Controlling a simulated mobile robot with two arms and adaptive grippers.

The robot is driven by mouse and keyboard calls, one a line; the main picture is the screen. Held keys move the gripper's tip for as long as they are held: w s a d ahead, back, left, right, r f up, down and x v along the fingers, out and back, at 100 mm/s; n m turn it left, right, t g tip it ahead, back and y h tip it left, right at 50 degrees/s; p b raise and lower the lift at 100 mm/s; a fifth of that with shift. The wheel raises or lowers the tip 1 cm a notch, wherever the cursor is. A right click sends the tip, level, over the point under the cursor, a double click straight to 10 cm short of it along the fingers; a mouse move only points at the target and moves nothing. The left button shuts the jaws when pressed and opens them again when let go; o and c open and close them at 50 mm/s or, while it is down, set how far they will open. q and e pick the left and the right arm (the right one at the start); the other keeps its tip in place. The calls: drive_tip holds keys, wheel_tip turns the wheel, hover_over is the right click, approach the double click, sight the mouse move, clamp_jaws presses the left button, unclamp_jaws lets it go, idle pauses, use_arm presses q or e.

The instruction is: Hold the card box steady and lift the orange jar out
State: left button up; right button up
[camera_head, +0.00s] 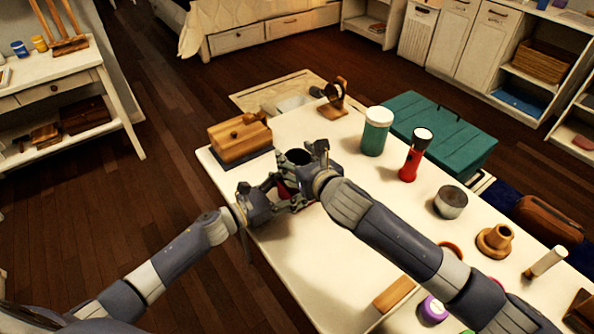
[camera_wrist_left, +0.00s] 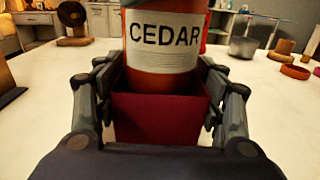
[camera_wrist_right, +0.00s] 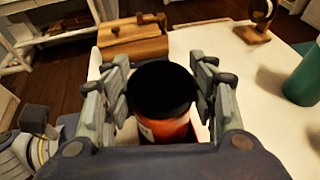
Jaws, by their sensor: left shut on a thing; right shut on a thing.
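The red card box (camera_wrist_left: 160,120) stands on the white table, with my left gripper (camera_head: 284,193) shut on its sides. The orange jar (camera_wrist_left: 165,82) has a white label reading CEDAR and rises upright above the box rim; its bottom is hidden behind the box's front wall. Its round black top (camera_wrist_right: 162,88) sits between the fingers of my right gripper (camera_wrist_right: 160,98), which is shut on the jar from above. In the head view, the hands mostly hide the box and jar, though the dark top (camera_head: 299,156) shows.
A wooden box (camera_head: 240,138) stands just behind on the left corner. A green jar (camera_head: 376,132), a red flashlight (camera_head: 414,155) and a metal tin (camera_head: 450,202) stand to the right. The table's front left part (camera_head: 300,250) is clear.

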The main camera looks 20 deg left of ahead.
wheel_tip(320, 180, up, 4)
drive_tip(key=shift+r, duration=0.25)
use_arm(q)
drive_tip(key=o, duration=1.1)
